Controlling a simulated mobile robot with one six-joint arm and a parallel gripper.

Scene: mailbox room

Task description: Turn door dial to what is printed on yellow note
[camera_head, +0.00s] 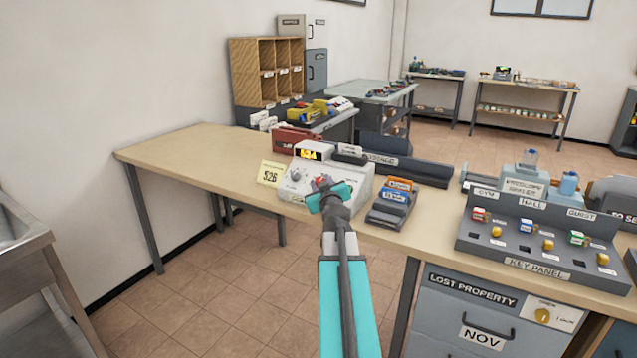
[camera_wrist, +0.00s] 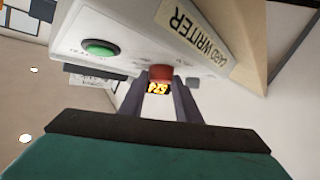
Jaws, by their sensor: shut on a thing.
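The yellow note (camera_head: 270,173) stands on the table at the left of the white card writer (camera_head: 352,187); its print looks like 526, small. The card writer has a lit orange display (camera_head: 308,153), digits too blurred to read surely; it also shows in the wrist view (camera_wrist: 158,88). A grey knob (camera_head: 295,175) sits on its front left. My gripper (camera_head: 325,190) is at its front. In the wrist view my gripper (camera_wrist: 161,84) is shut on a red knob (camera_wrist: 160,73), which the fingers partly hide. I cannot read any label marking the door dial.
A green button (camera_wrist: 100,47) sits near the red knob. A blue and orange card holder (camera_head: 394,202) stands right of the card writer. The key panel (camera_head: 538,245) is farther right. The table's left part (camera_head: 190,152) is clear.

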